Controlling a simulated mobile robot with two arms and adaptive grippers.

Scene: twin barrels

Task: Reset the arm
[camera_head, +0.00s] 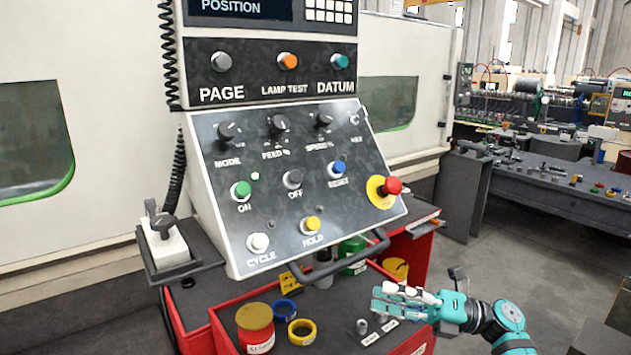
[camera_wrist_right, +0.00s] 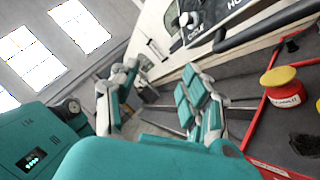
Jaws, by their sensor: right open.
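My right arm comes in from the lower right in the head view. Its gripper (camera_head: 384,298) is over the red cart's top, at the front right of the cart, below and apart from the control panel (camera_head: 290,195). In the right wrist view the two fingers of this gripper (camera_wrist_right: 158,98) stand wide apart with nothing between them. My left gripper does not show in either view.
The red cart (camera_head: 224,338) carries a red and yellow tin (camera_head: 255,330), blue tape (camera_head: 285,310), yellow tape (camera_head: 302,333) and a green can (camera_head: 352,256). The panel's handle bar (camera_head: 345,263) juts out above the cart. Open floor (camera_head: 505,265) lies right.

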